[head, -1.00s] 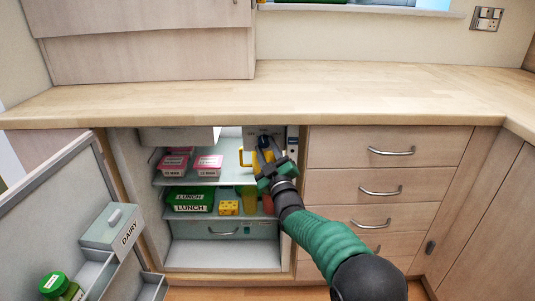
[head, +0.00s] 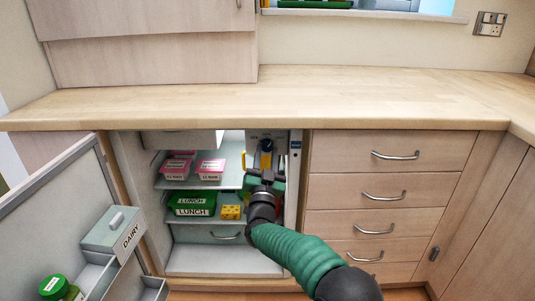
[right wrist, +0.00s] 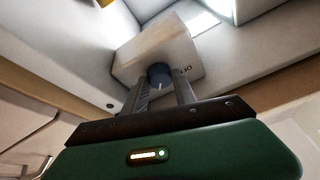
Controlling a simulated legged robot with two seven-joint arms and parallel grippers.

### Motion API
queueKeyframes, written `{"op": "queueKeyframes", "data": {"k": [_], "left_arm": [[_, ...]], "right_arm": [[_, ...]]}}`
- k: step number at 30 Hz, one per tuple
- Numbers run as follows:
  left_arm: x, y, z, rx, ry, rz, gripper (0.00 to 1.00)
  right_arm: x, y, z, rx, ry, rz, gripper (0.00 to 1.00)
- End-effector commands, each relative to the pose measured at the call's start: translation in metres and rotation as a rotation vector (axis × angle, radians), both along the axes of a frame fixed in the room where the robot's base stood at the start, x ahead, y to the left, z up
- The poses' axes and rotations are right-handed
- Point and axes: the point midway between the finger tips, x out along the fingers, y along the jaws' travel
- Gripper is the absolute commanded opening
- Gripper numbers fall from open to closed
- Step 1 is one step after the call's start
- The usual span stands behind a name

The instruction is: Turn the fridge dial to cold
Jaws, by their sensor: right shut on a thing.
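The open fridge (head: 190,259) stands under the worktop. Its dial (head: 267,145) is a dark round knob on a pale control box at the top right of the interior. My right gripper (head: 266,161) reaches in from below and is shut on the dial. In the right wrist view the blue-grey dial (right wrist: 159,72) sits between the two fingertips, with a light pointer mark on its face. Lettering beside it is partly readable. The other markings around the dial are hidden or too small to read. My left gripper is not in view.
Glass shelves hold pink tubs (head: 210,169), a green lunch box (head: 192,204) and cheese (head: 231,212) left of my arm. A yellow item is partly hidden behind the gripper. The open fridge door (head: 68,190) stands left; drawers (head: 385,193) are on the right.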

Motion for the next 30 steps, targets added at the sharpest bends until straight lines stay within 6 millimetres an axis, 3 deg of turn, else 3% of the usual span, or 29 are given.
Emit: {"op": "queueKeyframes", "data": {"k": [15, 30], "left_arm": [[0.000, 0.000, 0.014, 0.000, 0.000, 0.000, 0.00], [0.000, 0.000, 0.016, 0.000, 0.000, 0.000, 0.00]], "right_arm": [[0.000, 0.004, 0.001, 0.359, 0.002, 0.001, 0.00], [0.000, 0.003, 0.001, 0.433, 0.002, -0.001, 0.00]]}}
